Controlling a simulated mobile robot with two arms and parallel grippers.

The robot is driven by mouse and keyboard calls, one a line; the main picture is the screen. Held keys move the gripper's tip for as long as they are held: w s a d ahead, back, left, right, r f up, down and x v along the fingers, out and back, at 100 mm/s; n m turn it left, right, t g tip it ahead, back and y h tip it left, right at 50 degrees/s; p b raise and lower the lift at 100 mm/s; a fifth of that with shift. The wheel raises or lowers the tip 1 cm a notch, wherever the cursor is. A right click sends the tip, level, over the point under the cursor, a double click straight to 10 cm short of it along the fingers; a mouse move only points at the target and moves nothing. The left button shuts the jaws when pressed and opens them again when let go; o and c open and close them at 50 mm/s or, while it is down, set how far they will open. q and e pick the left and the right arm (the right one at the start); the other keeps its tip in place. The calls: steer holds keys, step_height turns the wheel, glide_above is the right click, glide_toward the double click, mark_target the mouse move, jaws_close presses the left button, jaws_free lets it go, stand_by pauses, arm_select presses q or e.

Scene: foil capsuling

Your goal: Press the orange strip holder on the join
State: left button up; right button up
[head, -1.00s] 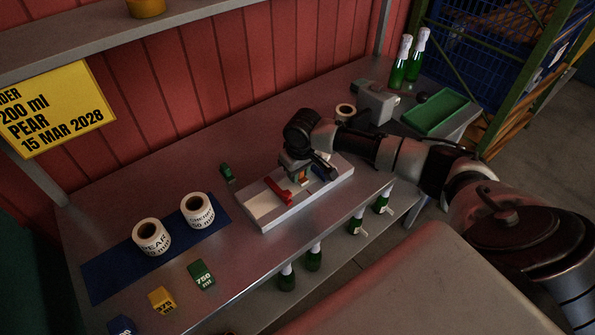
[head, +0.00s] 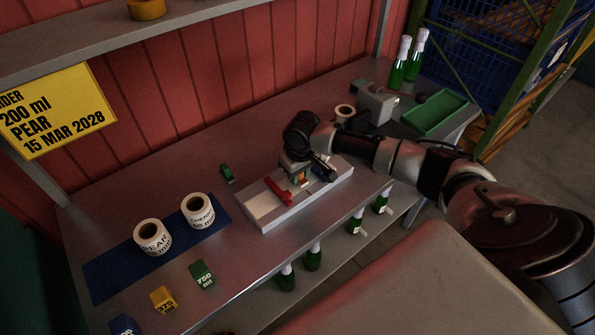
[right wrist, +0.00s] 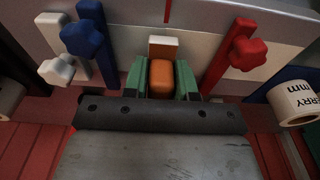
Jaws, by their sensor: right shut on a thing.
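The orange strip holder (right wrist: 161,78) sits between the green fingertips of my right gripper (right wrist: 161,80) in the right wrist view. The right gripper is shut on it. In the head view my right gripper (head: 300,174) points down over the white splicing board (head: 263,205), and only a small bit of orange shows under it. A pale block end (right wrist: 163,46) shows just beyond the holder. The join itself is hidden, and I cannot tell whether the holder touches the board. My left gripper is not in view.
A red clamp (head: 279,191) and a blue clamp (head: 323,172) stand on the board. Two label rolls stand on a blue mat (head: 108,277). A small green item (head: 227,173) lies behind the board. A green tray (head: 436,113) and bottles (head: 399,65) are at the far right.

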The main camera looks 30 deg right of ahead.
steer(key=shift+f, duration=0.5)
stand_by(0.7)
stand_by(1.8)
steer(key=shift+p, duration=0.3)
step_height(320, 180, up, 7)
steer(key=p, duration=0.8)
stand_by(0.3)
